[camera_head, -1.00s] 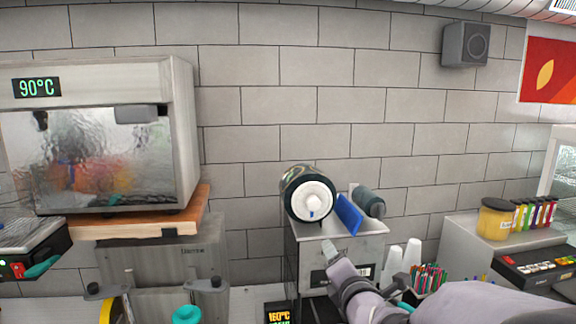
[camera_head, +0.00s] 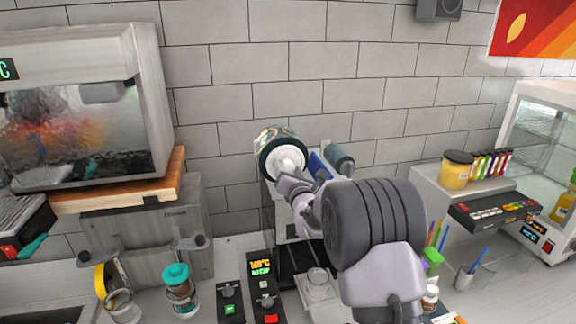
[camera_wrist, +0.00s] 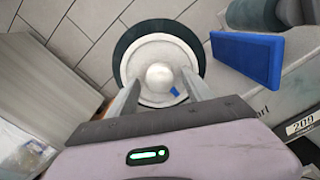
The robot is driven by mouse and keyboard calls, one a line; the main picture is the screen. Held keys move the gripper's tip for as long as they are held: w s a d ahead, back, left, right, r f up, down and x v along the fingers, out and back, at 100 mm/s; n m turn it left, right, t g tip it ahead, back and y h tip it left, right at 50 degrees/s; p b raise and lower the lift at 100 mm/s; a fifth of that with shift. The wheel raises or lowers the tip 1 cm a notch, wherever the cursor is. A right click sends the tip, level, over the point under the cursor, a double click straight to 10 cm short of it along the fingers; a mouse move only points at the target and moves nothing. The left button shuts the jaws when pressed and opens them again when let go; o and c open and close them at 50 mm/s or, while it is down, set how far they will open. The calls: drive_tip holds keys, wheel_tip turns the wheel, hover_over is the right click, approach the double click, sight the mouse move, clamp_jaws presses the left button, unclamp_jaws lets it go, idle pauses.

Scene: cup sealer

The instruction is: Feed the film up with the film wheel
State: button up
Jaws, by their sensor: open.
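The film wheel (camera_head: 287,160) is a white disc with a rounded hub on the end of a dark film roll (camera_head: 266,140), on top of the cup sealer (camera_head: 268,212). In the wrist view the white wheel (camera_wrist: 150,52) faces me, with a small blue mark by its hub. My gripper (camera_wrist: 158,84) is open, its two fingers on either side of the hub and in front of the disc. I cannot tell whether they touch it. In the head view my arm hides part of the sealer, and my gripper (camera_head: 290,182) reaches the wheel's lower edge.
A blue plate (camera_wrist: 246,58) stands close to the right of the wheel, with a second dark roller (camera_head: 339,158) beyond it. A control panel reading 160°C (camera_head: 261,267) sits below.

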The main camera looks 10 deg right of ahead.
drive_tip(key=shift+w, duration=0.15)
clamp_jaws()
drive_tip(key=shift+a, duration=0.1)
